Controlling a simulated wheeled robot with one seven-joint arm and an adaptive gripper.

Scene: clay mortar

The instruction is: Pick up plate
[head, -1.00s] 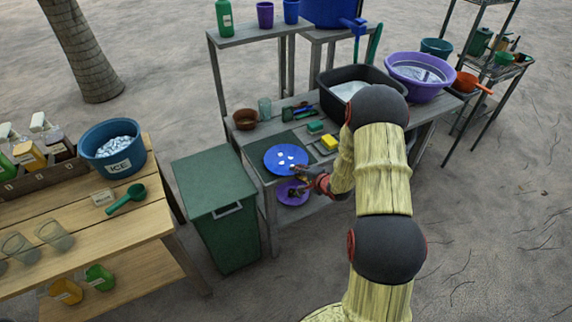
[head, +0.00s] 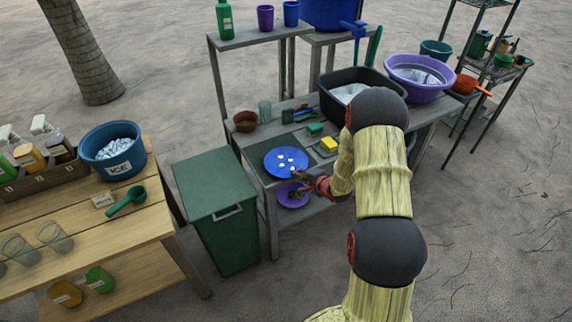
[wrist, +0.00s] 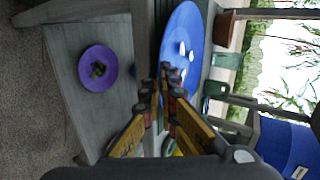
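A blue plate (head: 272,163) with several small white pieces on it lies on the wooden workbench. It also shows, seen steeply from the side, in the wrist view (wrist: 178,28). A purple plate (head: 292,196) with a small dark green item on it lies on the shelf below; it also shows in the wrist view (wrist: 88,60). My gripper (wrist: 158,86) is at the blue plate's near edge, with one fingertip over the plate and the other beside its rim. A gap shows between the fingers. Contact with the rim cannot be made out.
A yellow sponge (head: 329,145), a brown bowl (head: 246,121) and a black basin (head: 338,102) stand near the plate on the bench. A green bin (head: 216,210) stands left of it. A purple tub (head: 420,92) is at the bench's right end.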

